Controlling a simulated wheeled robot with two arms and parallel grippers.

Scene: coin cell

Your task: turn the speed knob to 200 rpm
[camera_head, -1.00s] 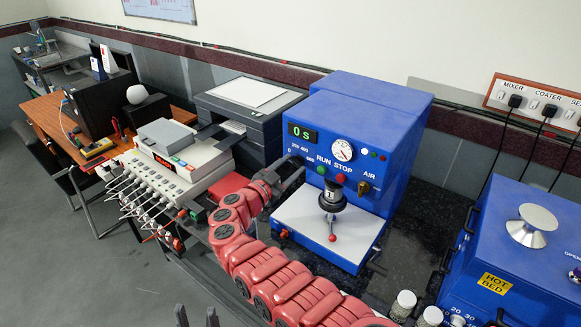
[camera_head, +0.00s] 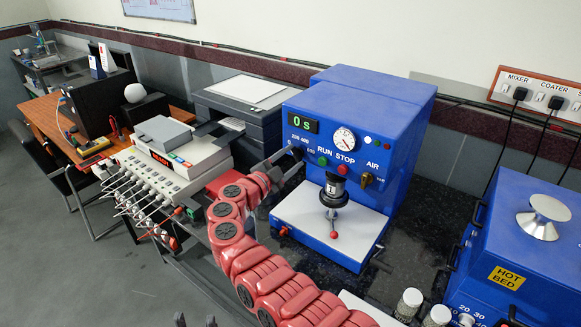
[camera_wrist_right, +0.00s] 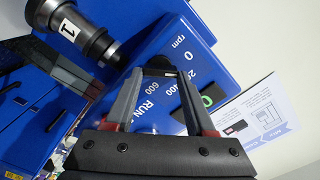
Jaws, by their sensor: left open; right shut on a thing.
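The blue mixer (camera_head: 355,110) has its speed dial on the left of its front, under a green display (camera_head: 303,126) reading 0 s. The dial marks 0, 200, 400 and 600 rpm also show in the right wrist view. My right gripper (camera_head: 292,160) is at the dial. In the right wrist view, the fingers of my right gripper (camera_wrist_right: 160,85) are shut on the dark speed knob (camera_wrist_right: 159,72). I cannot make out the knob's pointer, and in the head view the fingers mostly hide the knob. My left gripper (camera_head: 196,321) is open and empty at the bottom edge.
A black cylinder labelled 1 (camera_head: 333,190) stands close to the right of my right gripper, above the mixer's white plate (camera_head: 350,232). A grey printer (camera_head: 245,108) is to the left. A blue hot bed unit (camera_head: 525,255) and small jars (camera_head: 410,300) are at right.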

